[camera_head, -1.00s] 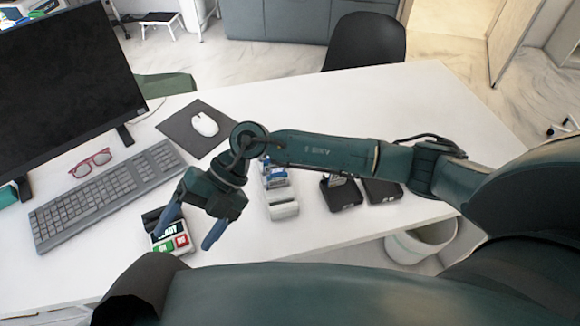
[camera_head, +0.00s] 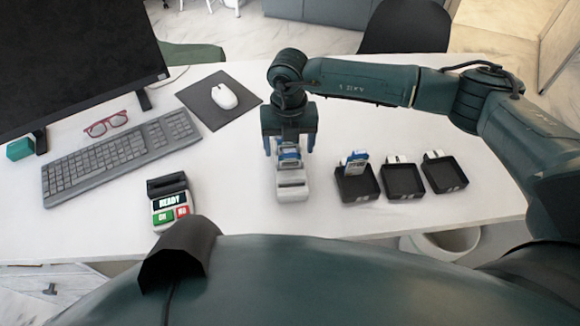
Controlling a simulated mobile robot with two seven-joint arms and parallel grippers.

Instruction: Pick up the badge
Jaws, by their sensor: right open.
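A blue and white badge (camera_head: 289,160) stands in a white holder (camera_head: 292,190) on the desk, right of the keyboard. My right gripper (camera_head: 289,147) is over it, pointing down, with its blue fingers spread to the left and right of the badge. The fingers are open, and I cannot tell whether either touches the badge. The badge's upper part is partly hidden by the gripper. My left gripper is not in view.
Black trays (camera_head: 357,186), (camera_head: 403,182) and (camera_head: 445,176) stand to the right, with small cards at their backs.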

